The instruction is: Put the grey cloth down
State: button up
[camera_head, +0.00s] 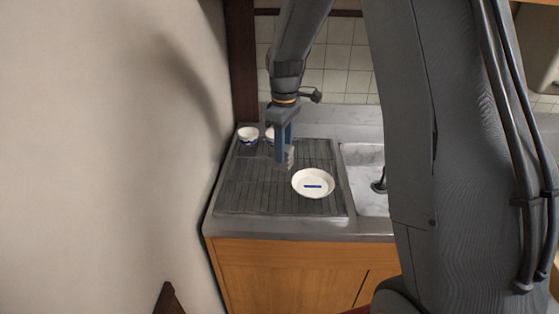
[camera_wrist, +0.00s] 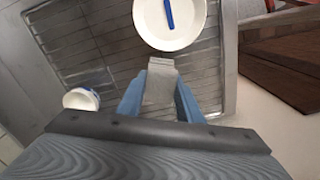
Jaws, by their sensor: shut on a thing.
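My gripper (camera_head: 284,152) is shut on the grey cloth (camera_head: 287,158), over the drying rack beside the sink. The cloth is a small grey piece between the blue fingers, and it also shows in the wrist view (camera_wrist: 160,86). In the wrist view my gripper (camera_wrist: 160,98) points toward the rack, with the cloth sticking out past the fingertips. I cannot tell whether the cloth touches the rack. The dark slatted drying rack (camera_head: 250,190) lies on the grey counter.
A white plate (camera_head: 313,175) with a blue mark in it lies on the rack, just right of the cloth. A blue-and-white cup (camera_head: 247,136) stands at the rack's back left, and another white cup is partly hidden behind my gripper. The sink (camera_head: 362,160) is to the right. The rack's front left is clear.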

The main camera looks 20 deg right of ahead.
jog(key=shift+a+f, duration=0.2)
jog(key=shift+f, duration=0.4)
jog(key=shift+f+p, duration=0.7)
jog(key=shift+f, duration=1.2)
jog(key=shift+f, duration=0.15)
jog(key=o, duration=0.9)
jog(key=shift+o, duration=0.2)
